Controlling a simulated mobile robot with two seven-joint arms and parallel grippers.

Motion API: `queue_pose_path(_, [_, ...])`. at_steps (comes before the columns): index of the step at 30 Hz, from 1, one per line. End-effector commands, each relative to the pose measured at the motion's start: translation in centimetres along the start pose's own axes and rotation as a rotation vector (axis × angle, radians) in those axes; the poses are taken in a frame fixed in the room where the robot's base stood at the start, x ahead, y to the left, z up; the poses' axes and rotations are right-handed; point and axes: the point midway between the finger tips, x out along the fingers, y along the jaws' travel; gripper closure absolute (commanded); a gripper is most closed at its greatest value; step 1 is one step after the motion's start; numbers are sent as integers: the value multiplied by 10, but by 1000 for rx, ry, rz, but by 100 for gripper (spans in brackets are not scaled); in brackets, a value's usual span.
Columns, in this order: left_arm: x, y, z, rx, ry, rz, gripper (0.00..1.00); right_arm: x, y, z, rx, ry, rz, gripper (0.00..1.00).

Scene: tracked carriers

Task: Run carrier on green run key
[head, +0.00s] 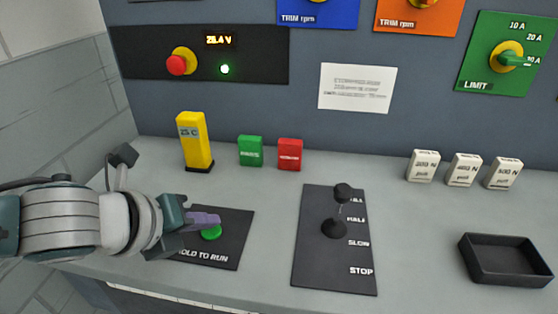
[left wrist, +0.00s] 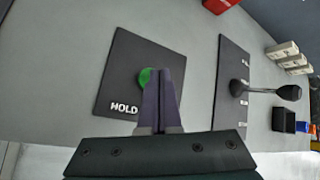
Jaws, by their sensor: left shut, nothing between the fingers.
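A round green button (head: 211,233) sits on a dark plate (head: 232,248) lettered "HOLD TO RUN" at the left front of the bench. My left gripper (head: 217,220) is shut and empty, its purple fingertips at the button and partly covering it. In the left wrist view the shut fingers (left wrist: 163,75) hide the right part of the green button (left wrist: 145,77). I cannot tell whether they touch or press it. A black lever (head: 343,193) stands on a dark plate lettered "HALF", "SLOW" and "STOP", its knob leaning toward the far end. My right gripper is out of view.
A yellow block (head: 194,140), a green block (head: 250,151) and a red block (head: 290,154) stand behind. Several white weights (head: 463,170) and a black tray (head: 510,236) are at right. The panel has a red knob (head: 177,65), a lit green lamp (head: 225,69) and "25.4 V".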

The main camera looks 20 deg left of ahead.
Motion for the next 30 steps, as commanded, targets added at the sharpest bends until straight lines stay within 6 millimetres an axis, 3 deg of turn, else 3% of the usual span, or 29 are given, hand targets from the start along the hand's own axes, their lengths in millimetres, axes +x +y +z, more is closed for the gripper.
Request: queue_pose_path(30, [7,5,-5,0,0,0,100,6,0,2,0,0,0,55])
